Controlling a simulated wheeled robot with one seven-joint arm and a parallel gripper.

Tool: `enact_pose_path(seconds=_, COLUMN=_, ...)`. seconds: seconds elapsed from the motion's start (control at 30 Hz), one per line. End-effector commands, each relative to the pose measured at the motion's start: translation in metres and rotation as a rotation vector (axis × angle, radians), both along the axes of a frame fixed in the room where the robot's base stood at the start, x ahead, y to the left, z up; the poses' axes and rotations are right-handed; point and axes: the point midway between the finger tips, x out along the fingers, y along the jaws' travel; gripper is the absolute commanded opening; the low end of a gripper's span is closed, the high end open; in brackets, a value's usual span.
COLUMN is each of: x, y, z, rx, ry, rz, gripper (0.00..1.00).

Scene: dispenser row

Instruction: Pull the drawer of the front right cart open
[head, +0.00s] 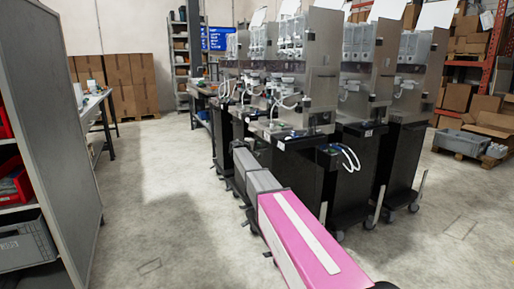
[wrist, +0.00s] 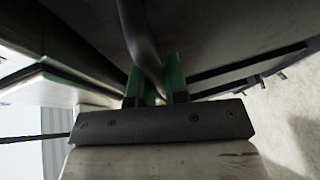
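The nearest cart of the front row (head: 304,180) has a dark body and a steel dispenser on top. My arm reaches along its left side in the head view; my gripper is hard to make out there. In the wrist view my gripper (wrist: 156,86) has green fingers on both sides of a dark curved bar handle (wrist: 143,40). The fingers look closed on it. A dark cart panel (wrist: 225,25) fills the view behind the handle. I cannot tell from these views how far the drawer is out.
More carts stand behind and to the right, one with white tubes (head: 355,185). A grey shelf panel (head: 60,110) with red bins stands at the left. The concrete floor (head: 165,190) between is clear. Cardboard boxes (head: 118,84) are stacked at the back.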

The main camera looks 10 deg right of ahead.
Motion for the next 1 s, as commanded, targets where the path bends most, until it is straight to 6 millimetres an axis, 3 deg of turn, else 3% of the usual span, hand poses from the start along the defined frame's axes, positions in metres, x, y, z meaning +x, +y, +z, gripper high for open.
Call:
enact_pose_path(seconds=0.27, x=-0.003, y=0.008, z=0.000, rx=0.001, ry=0.000, rz=0.001, gripper=0.00)
enact_pose_path(seconds=0.43, x=-0.011, y=0.034, z=0.000, rx=0.000, ry=0.001, rz=0.003, gripper=0.00)
enact_pose_path(seconds=1.0, x=-0.065, y=0.202, z=0.000, rx=0.000, ry=0.001, rz=0.004, gripper=0.00)
